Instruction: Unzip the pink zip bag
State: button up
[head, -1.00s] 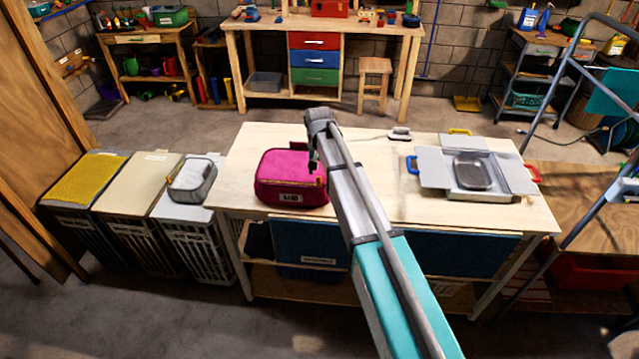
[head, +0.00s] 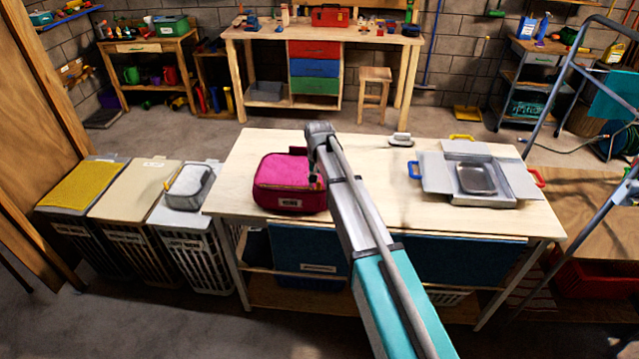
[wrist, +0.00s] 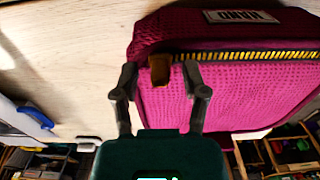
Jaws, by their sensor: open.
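The pink zip bag (head: 283,178) lies on the left half of the wooden table, and the arm covers its right end in the head view. A brown pull tab (wrist: 160,70) hangs at the zip's left end. My gripper (wrist: 160,82) is open, with one finger on each side of the tab. I see no finger closed on the tab. In the head view my gripper (head: 316,178) is small at the bag's right end.
The table (head: 375,220) also holds an opened grey case (head: 495,203) with a small tray inside, and a small white object (head: 401,139). The tabletop between bag and case is mostly clear.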

grip_shut()
jog(key=shift+d, duration=0.1)
